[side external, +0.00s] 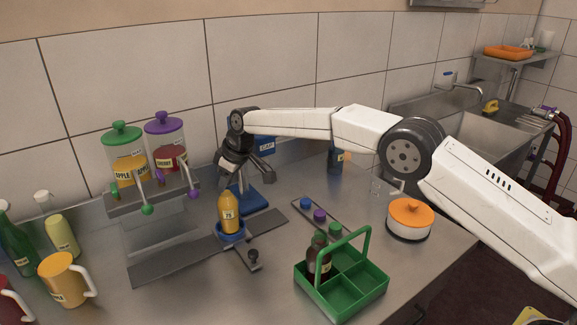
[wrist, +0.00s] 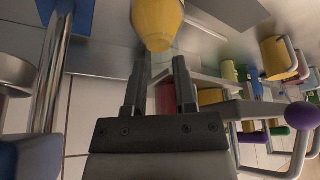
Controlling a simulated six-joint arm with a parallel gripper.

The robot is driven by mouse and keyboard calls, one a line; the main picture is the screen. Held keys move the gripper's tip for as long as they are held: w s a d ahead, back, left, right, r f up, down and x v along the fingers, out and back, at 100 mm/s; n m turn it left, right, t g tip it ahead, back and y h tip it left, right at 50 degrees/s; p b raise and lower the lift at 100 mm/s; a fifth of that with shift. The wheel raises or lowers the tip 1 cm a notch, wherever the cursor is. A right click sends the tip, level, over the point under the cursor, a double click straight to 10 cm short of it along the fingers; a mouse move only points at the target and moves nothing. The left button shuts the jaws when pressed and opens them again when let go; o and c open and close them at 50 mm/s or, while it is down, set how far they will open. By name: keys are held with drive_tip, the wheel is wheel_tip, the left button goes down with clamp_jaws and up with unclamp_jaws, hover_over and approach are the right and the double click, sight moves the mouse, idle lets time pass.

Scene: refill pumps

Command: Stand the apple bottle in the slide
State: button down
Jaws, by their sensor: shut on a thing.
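The apple bottle (side external: 228,212), yellow-orange with a small pale label, is upright at the blue cup (side external: 231,232) of the slide, a dark flat rail (side external: 170,262) on the counter. Its lower end is hidden by the cup, so I cannot tell whether it is fully seated. My gripper (side external: 224,182) is at the bottle's top, shut on it. In the wrist view, the yellow bottle (wrist: 157,22) is at the tips of my gripper's fingers (wrist: 161,62); the exact contact is hard to see.
Dispensers with green (side external: 121,130) and purple (side external: 163,120) lids stand left behind the rail. A blue capping stand (side external: 250,196) is close behind the bottle. A green crate (side external: 345,295) holding dark bottles, a cap tray (side external: 322,217) and an orange-lidded pot (side external: 409,220) are to the right.

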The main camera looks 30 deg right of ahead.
drive_tip(key=shift+f, duration=0.5)
idle(0.8)
drive_tip(key=shift+c, duration=1.7)
unclamp_jaws()
drive_tip(key=shift+f, duration=0.15)
wheel_tip(320, 180, up, 9)
